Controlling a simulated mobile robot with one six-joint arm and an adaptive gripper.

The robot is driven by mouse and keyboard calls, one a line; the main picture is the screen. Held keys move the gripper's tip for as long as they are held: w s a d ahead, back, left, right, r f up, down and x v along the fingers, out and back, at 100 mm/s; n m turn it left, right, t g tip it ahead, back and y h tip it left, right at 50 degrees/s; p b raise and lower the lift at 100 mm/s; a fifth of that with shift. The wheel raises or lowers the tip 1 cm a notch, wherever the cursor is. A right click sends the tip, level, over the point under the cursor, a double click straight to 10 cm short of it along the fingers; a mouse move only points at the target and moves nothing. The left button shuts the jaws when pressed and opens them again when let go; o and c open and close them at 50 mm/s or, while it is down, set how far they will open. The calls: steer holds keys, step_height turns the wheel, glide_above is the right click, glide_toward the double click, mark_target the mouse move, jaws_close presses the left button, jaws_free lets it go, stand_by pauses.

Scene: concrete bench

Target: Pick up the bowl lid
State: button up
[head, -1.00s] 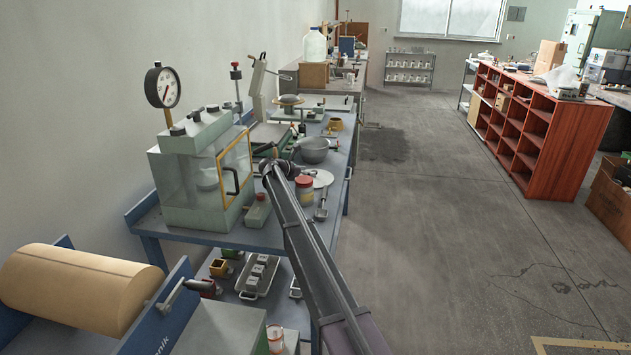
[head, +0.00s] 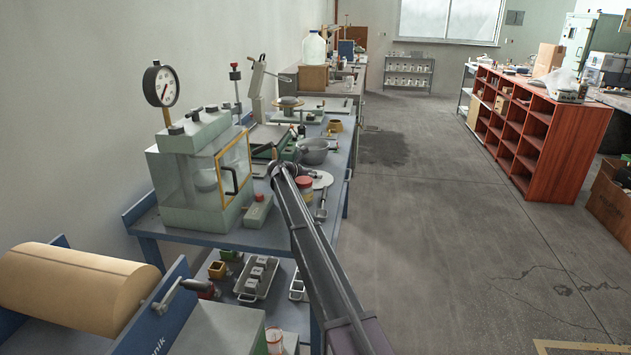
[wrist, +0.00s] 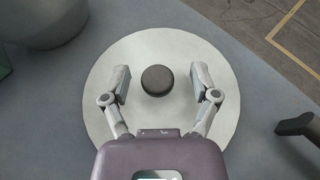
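The bowl lid (wrist: 160,55) is a pale round disc with a dark round knob (wrist: 157,80) at its middle. It lies flat on the blue bench top, and part of it shows in the head view (head: 323,180) beside my arm. In the wrist view my gripper (wrist: 162,82) is over the lid, open, with one finger on each side of the knob. There is a gap between the knob and each finger. I cannot tell the fingertips' height above the lid. The grey bowl (head: 314,152) stands just behind the lid.
A glass-fronted chamber with a gauge (head: 200,170) stands on the bench at left. The bench's right edge is near, with open floor beyond.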

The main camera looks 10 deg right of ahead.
jaws_close()
steer(key=shift+r, duration=0.15)
step_height(320, 180, up, 3)
steer(key=p, duration=0.3)
steer(key=s+d, duration=0.2)
steer(key=d, duration=0.6)
steer(key=s+d, duration=0.3)
steer(key=d, duration=0.6)
steer(key=shift+s, duration=0.3)
steer(key=shift+r, duration=0.1)
